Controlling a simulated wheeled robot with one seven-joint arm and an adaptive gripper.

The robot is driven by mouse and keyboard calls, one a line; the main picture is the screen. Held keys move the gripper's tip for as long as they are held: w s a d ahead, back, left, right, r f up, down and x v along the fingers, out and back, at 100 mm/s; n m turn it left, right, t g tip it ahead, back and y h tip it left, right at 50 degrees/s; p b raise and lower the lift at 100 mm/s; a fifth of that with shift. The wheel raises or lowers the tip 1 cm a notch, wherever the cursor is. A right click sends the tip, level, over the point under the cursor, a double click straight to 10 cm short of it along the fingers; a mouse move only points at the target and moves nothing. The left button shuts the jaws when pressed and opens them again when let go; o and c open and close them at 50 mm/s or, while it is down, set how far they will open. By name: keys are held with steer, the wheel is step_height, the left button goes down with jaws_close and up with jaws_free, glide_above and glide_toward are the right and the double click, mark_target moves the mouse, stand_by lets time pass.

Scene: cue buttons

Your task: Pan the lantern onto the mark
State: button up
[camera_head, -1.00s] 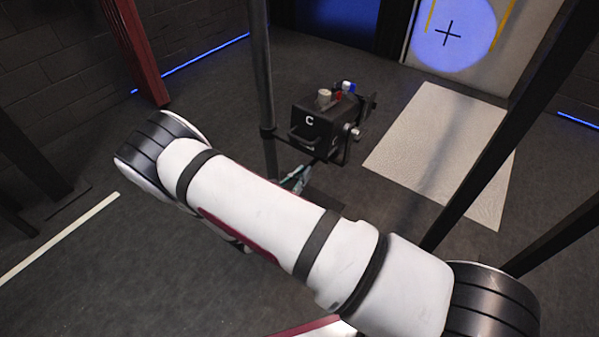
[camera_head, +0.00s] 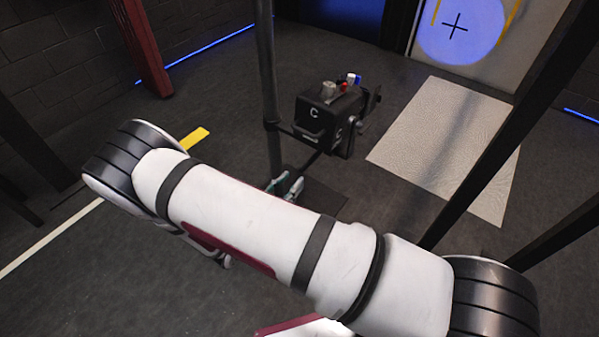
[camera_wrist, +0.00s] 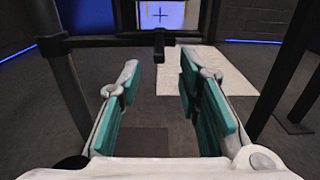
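The lantern (camera_head: 322,120) is a black box marked "C", with coloured knobs on top, mounted beside a dark upright pole. The mark, a dark cross (camera_head: 455,26), is on the pale far wall inside a round bluish light patch (camera_head: 475,42), a little left of the patch's middle. The cross (camera_wrist: 160,15) also shows at the top of the wrist view. My gripper (camera_head: 285,187) is below the lantern, apart from it in the picture. In the wrist view my gripper (camera_wrist: 160,78) has its teal-padded fingers wide apart, with nothing between them. A black bar with a stub (camera_wrist: 159,44) crosses beyond the fingertips.
Dark poles (camera_head: 500,130) stand at the right, and the lantern's pole (camera_head: 267,90) is close to my gripper. A pale mat (camera_head: 450,140) lies on the floor before the far wall. A red post (camera_head: 140,45) stands at the left. Open dark floor lies between.

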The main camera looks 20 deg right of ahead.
steer(key=shift+v, duration=2.4)
